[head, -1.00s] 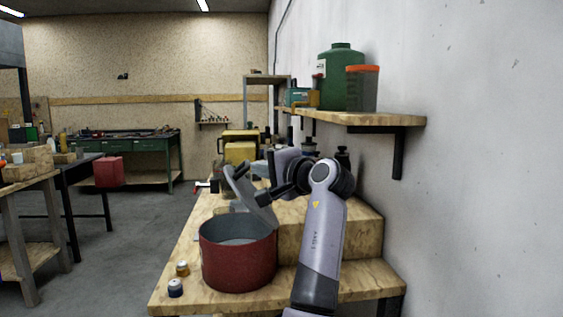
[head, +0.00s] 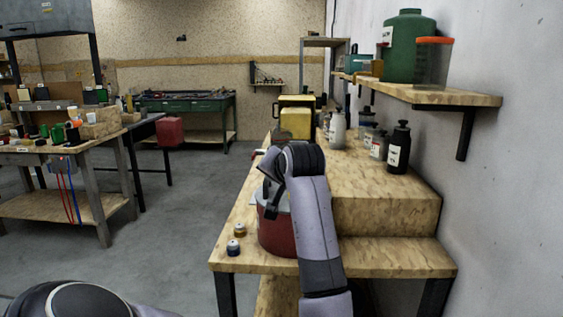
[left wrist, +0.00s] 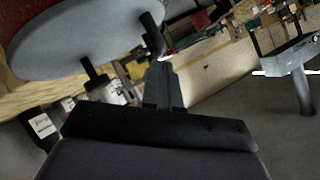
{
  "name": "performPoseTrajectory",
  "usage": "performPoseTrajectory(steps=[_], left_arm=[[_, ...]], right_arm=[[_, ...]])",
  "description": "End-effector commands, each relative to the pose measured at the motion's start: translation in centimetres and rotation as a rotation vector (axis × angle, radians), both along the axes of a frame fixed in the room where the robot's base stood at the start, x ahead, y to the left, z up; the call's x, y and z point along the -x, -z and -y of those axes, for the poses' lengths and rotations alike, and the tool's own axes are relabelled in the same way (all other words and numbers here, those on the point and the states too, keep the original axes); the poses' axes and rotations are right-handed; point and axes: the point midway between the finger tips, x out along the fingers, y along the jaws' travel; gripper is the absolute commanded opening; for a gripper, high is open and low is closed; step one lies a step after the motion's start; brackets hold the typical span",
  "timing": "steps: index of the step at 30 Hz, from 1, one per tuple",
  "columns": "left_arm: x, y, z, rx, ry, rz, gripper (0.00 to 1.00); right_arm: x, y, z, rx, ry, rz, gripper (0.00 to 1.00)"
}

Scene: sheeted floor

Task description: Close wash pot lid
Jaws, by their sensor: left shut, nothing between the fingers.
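The red wash pot (head: 277,232) stands on the wooden workbench, partly hidden behind my left arm. Its grey lid (left wrist: 95,35) shows large in the left wrist view, with red pot wall (left wrist: 22,12) beside it and dark handle posts on its face. In the head view only a light sliver of the lid (head: 261,197) shows, low over the pot. I cannot tell whether it sits flush on the rim. My left gripper (left wrist: 163,75) is shut and empty, its tips close to one handle post. It hangs over the pot in the head view (head: 271,208). My right gripper is out of view.
Two small jars (head: 233,247) stand at the bench's left front edge. A raised wooden step (head: 385,205) with bottles (head: 399,147) lies right of the pot. A wall shelf (head: 430,93) holds a green container (head: 408,45). Floor left of the bench is clear.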

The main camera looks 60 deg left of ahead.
Motion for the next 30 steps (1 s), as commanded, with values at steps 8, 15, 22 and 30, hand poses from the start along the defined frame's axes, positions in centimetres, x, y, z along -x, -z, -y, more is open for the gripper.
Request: performPoseTrajectory(steps=[8,15,22,30], left_arm=[[0.4,1.0,-0.3,0.043,0.000,0.052,0.00],[0.5,1.2,-0.4,0.049,0.000,0.060,0.00],[0.5,1.3,-0.4,0.050,0.000,0.057,0.00],[1.1,0.0,1.8,0.048,0.001,0.063,0.00]], right_arm=[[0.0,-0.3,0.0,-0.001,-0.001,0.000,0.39],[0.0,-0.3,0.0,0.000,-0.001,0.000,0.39],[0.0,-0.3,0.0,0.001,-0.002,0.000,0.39],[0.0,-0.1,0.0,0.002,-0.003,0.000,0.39]])
